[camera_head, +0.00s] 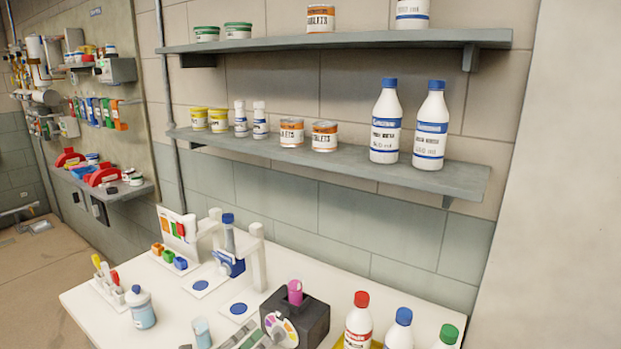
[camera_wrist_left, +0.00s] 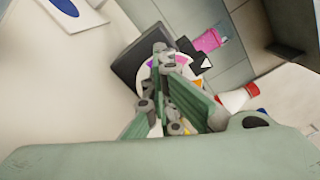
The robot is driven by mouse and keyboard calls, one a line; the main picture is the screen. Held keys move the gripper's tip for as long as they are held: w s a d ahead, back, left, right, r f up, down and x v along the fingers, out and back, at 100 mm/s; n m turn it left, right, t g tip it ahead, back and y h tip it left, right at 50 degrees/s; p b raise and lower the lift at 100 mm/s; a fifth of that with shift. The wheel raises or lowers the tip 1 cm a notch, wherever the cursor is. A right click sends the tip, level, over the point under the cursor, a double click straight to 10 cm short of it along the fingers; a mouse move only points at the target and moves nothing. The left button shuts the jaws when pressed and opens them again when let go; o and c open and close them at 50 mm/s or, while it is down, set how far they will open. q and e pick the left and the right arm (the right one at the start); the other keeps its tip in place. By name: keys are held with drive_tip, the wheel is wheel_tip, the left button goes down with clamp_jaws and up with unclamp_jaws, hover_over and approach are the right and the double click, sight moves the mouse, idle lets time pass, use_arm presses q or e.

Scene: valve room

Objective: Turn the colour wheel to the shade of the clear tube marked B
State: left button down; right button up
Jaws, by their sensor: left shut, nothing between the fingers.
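The colour wheel (camera_head: 282,328) is a disc of coloured segments on the front of a black box (camera_head: 315,318). A magenta tube (camera_head: 295,291) stands in the top of the box; no letter on it can be read. My left gripper (camera_head: 257,330) is shut and empty, at the lower left of the wheel. In the left wrist view its fingertips (camera_wrist_left: 163,52) are in front of the wheel (camera_wrist_left: 152,64) and hide much of it; I cannot tell if they touch. The magenta tube (camera_wrist_left: 208,40) is just beyond. My right gripper is not in view.
Bottles with red (camera_head: 360,320), blue (camera_head: 400,330) and green (camera_head: 449,334) caps stand right of the box. A pale blue cup (camera_head: 201,332) stands to the left. A shelf (camera_head: 330,160) overhangs the table's back.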

sight(274, 319)
use_arm(q)
drive_tip(key=shift+s+d, duration=0.15)
drive_tip(key=shift+d, duration=0.3)
drive_tip(key=shift+d+r, duration=0.2)
drive_tip(key=shift+d+r+p, duration=0.25)
drive_tip(key=shift+r+p, duration=0.05)
drive_tip(key=shift+p, duration=0.1)
drive_tip(key=shift+r, duration=0.1)
drive_tip(key=shift+s+d+r, duration=0.15)
drive_tip(key=shift+r, duration=0.2)
drive_tip(key=shift+r+p, duration=0.1)
drive_tip(key=shift+p, duration=0.2)
drive_tip(key=shift+a+r, duration=0.25)
drive_tip(key=shift+p+v, duration=0.35)
drive_tip(key=shift+v, duration=2.6)
drive_tip(key=shift+a, duration=0.1)
